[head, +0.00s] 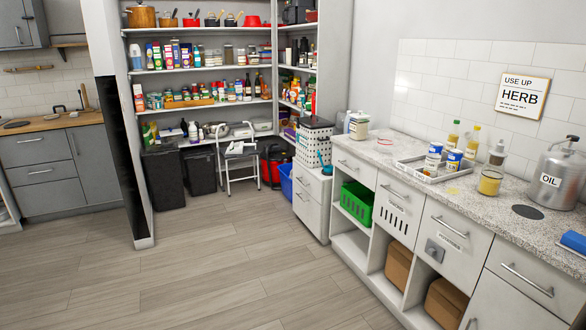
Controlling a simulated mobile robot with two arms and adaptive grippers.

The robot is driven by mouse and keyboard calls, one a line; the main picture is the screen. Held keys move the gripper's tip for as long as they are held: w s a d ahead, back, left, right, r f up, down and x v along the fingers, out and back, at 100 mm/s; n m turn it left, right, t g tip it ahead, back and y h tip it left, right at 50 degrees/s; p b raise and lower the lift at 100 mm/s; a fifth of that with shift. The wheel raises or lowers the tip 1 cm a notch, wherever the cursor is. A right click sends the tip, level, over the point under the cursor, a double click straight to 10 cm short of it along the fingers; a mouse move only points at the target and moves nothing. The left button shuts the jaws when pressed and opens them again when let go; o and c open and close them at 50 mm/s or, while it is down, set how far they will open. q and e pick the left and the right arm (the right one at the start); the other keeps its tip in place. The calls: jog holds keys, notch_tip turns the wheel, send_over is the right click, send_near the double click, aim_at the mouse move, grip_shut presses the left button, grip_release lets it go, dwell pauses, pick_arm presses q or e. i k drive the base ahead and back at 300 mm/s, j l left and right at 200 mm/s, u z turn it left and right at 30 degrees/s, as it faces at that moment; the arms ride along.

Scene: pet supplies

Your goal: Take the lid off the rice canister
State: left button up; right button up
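No label reading rice can be made out, so I cannot tell which container is the rice canister. A white container (359,126) with a small label stands at the back left end of the counter; its label is too small to read. A large metal canister (553,180) marked OIL stands at the right of the counter. A jar with yellow contents (490,184) stands left of it. Neither of my grippers is in view.
The speckled counter (465,204) bears a tray (420,171) with blue-and-white cans, several bottles, a dark disc (527,212) and a blue item (573,241). Stocked shelves (205,105), bins and a step stool (238,160) stand behind. The wooden floor (215,270) is clear.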

aim_at(360, 115)
jog(key=i+z, duration=0.1)
jog(key=i, duration=0.6)
jog(key=i+z, duration=0.15)
jog(key=i, duration=0.55)
jog(key=i+j+z, duration=0.1)
jog(key=i, duration=0.6)
